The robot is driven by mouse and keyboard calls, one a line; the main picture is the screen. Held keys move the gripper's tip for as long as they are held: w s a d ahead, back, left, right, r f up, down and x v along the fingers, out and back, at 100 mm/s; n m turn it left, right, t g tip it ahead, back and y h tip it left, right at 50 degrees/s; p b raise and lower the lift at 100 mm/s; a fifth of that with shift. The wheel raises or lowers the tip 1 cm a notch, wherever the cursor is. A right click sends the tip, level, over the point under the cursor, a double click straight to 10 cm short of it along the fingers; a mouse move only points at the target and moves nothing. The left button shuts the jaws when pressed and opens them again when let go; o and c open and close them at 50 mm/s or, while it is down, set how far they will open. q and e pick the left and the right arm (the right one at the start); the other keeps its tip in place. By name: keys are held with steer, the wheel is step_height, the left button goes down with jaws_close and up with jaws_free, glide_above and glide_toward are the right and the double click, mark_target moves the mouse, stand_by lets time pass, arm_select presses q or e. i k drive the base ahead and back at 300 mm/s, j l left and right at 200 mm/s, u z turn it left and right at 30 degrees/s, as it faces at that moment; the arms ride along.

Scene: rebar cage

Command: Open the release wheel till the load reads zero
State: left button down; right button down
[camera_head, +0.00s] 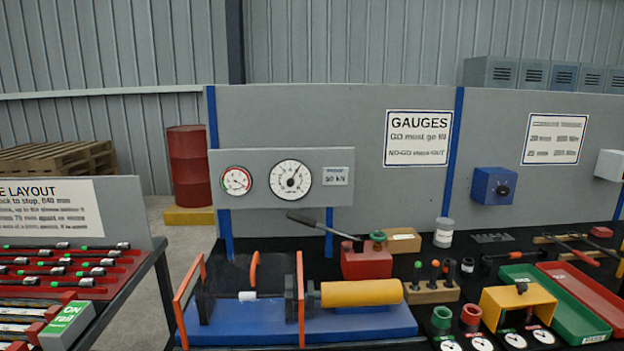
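A small green wheel (378,237) sits on top of a red hand pump (366,262) on the black bench; I take it to be the release wheel. The pump's dark lever (322,226) slopes up to the left. A large white dial (290,179) on the grey panel has its needle pointing up and to the right; its figures are too small to read. A smaller dial (236,181) with a red and green rim is to its left. Neither of my grippers shows in the head view.
A blue-based rig with a yellow cylinder (361,292) and orange upright frames (301,300) stands in front of the pump. A wooden block with several tools (432,292), a cardboard box (402,240) and a white jar (443,233) are close on the right.

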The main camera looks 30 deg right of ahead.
mark_target(377, 236)
steer(key=i+l+z, duration=0.15)
steer(key=z, duration=0.2)
steer(key=i+z, duration=0.65)
steer(key=k, duration=0.05)
